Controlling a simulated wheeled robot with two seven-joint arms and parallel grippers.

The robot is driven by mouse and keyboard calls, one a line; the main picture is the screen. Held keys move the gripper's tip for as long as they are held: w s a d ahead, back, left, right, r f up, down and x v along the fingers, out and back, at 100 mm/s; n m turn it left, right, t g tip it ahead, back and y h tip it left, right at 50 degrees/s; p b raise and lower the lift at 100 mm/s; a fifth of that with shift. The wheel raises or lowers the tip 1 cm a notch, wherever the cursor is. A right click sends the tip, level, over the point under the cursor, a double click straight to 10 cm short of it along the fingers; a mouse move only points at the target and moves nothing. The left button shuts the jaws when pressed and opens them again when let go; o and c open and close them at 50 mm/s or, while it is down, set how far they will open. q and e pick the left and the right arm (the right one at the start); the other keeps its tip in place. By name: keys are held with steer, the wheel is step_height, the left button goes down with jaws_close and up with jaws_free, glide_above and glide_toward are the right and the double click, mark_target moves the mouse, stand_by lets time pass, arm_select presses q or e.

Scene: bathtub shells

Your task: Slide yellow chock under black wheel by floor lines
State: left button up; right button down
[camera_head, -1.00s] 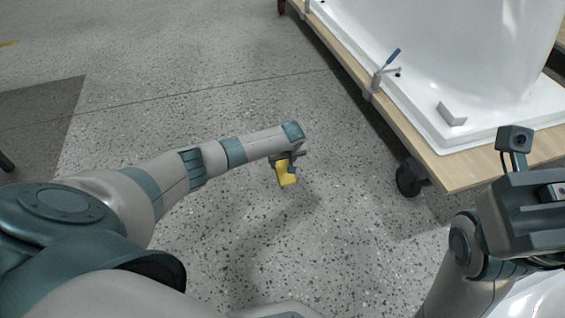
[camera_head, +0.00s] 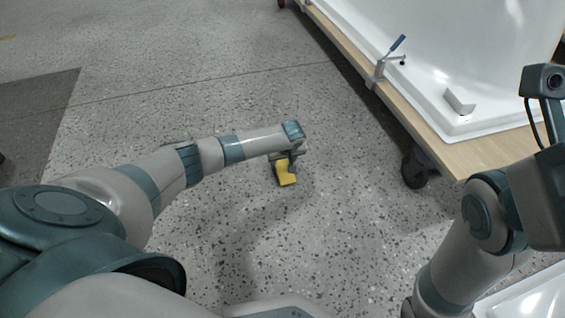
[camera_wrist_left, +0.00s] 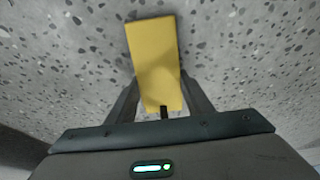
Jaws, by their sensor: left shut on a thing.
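A yellow chock (camera_head: 286,174) is held by my left gripper (camera_head: 288,159) low over the speckled floor, left of the cart. In the left wrist view the chock (camera_wrist_left: 155,60) stands out between the two fingers of my left gripper (camera_wrist_left: 163,100), which are shut on it. The black wheel (camera_head: 414,170) is under the near corner of the wooden cart, to the right of the chock, with open floor between them. I cannot tell whether the chock touches the floor. My right arm shows at the right, but its fingers are not in view.
The wooden cart (camera_head: 452,160) bears a white bathtub shell (camera_head: 440,60), with a clamp (camera_head: 384,66) on its edge and a small grey block (camera_head: 459,101). A dark floor line (camera_head: 160,94) crosses behind my left gripper. A dark mat (camera_head: 38,105) lies at the left.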

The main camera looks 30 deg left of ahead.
stand_by(0.3)
arm_select(q)
steer(key=o, duration=1.3)
steer(key=shift+c, duration=0.2)
steer(key=shift+r, duration=0.1)
